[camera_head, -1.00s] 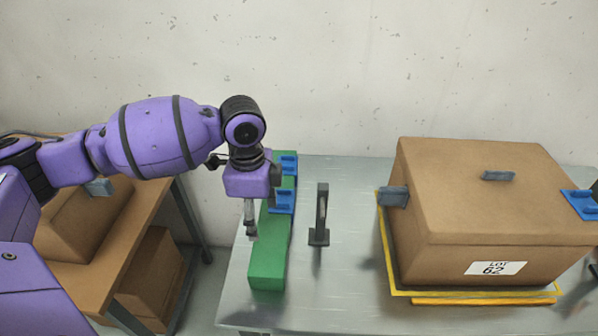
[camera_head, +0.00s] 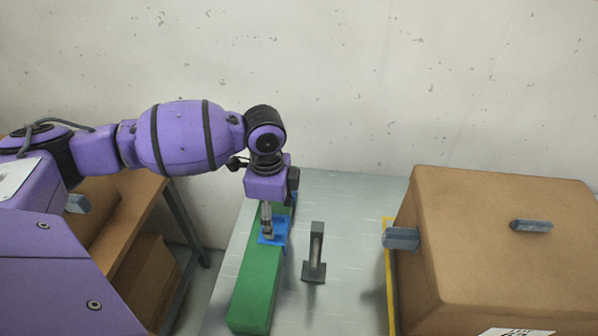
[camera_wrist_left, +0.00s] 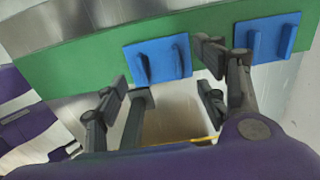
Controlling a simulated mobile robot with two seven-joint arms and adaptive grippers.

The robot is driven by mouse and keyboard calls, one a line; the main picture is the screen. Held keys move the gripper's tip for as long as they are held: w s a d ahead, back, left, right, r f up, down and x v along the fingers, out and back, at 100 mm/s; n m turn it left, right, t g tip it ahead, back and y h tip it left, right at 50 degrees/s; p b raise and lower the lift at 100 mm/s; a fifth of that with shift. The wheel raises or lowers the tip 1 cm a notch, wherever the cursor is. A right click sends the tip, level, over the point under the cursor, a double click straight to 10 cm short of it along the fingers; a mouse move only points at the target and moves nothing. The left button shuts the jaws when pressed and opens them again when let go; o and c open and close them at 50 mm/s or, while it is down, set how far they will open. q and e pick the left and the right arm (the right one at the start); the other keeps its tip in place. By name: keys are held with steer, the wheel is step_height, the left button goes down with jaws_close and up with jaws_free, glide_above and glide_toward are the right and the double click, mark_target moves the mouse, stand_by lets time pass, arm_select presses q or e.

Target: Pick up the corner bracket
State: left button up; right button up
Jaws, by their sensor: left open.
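Two blue corner brackets lie on the long green bar. In the head view the nearer bracket (camera_head: 281,229) is partly hidden behind my left gripper (camera_head: 267,222); the farther one is mostly hidden by my wrist. In the left wrist view one bracket (camera_wrist_left: 160,62) lies between the open fingers of my left gripper (camera_wrist_left: 166,72). The other bracket (camera_wrist_left: 267,38) lies to the right, beyond the right finger. Both have upright ribs. The left gripper is open and holds nothing; I cannot tell whether it touches the bracket. My right gripper is out of view.
The green bar (camera_head: 257,285) runs along the left side of the metal table (camera_head: 345,220). A dark post on a flat base (camera_head: 315,255) stands just right of it. A large brown box (camera_head: 500,240) with grey handles fills the right. A brown shelf (camera_head: 135,200) stands left.

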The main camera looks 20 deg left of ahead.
mark_target(275, 232)
arm_select(q)
step_height(275, 232, down, 3)
steer(key=shift+s+r, duration=0.1)
steer(key=c, duration=1.2)
steer(key=shift+r, duration=0.1)
steer(key=shift+c, duration=0.2)
